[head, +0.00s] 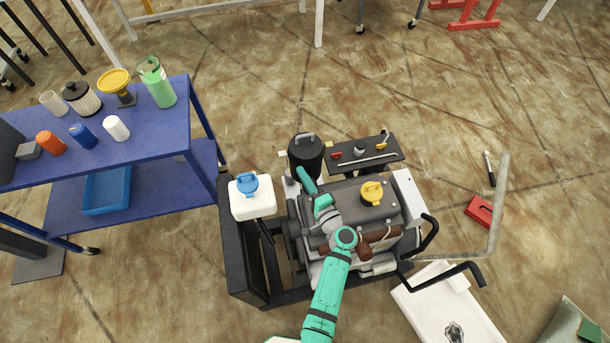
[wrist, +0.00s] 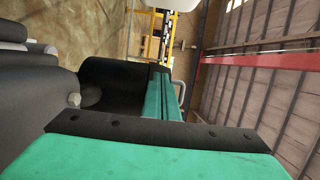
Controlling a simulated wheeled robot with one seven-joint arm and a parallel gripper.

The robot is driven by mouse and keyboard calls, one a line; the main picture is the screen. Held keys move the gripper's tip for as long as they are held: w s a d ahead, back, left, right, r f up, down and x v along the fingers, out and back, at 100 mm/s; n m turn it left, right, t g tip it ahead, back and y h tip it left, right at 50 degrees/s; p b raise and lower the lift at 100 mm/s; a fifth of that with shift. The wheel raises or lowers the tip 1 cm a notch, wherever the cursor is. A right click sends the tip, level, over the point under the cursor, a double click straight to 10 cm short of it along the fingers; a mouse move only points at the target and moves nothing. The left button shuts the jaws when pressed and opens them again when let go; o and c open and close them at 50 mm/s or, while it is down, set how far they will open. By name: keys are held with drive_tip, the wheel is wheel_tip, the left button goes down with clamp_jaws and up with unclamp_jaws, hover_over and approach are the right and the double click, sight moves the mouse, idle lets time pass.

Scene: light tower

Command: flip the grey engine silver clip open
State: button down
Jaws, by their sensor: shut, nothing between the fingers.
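The grey engine (head: 345,200) stands in a black frame in the middle of the head view. A black canister (head: 305,158) rises at its back left. A silver-grey loop (head: 304,138), apparently the clip, shows at the canister's top. In the wrist view the canister (wrist: 105,80) is close ahead, and a grey loop (wrist: 181,90) shows just right of the fingers. My teal gripper (head: 303,174) is shut and empty, in front of the canister's near side. Its shut fingers also show in the wrist view (wrist: 160,80). I cannot tell whether they touch the canister or the loop.
A yellow cap (head: 372,193) sits on the engine top. A white tank with a blue cap (head: 248,186) stands at its left. A dark tray with small parts (head: 365,153) lies behind it. A blue cart (head: 150,130) stands at left. Open floor (head: 450,90) lies back right.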

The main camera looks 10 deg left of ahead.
sight(296, 163)
drive_tip(key=x, duration=0.5)
drive_tip(key=shift+w+d, duration=0.1)
drive_tip(key=shift+w, duration=0.1)
drive_tip(key=shift+w+a, duration=0.5)
drive_tip(key=shift+a, duration=0.05)
drive_tip(key=shift+w+d, duration=0.15)
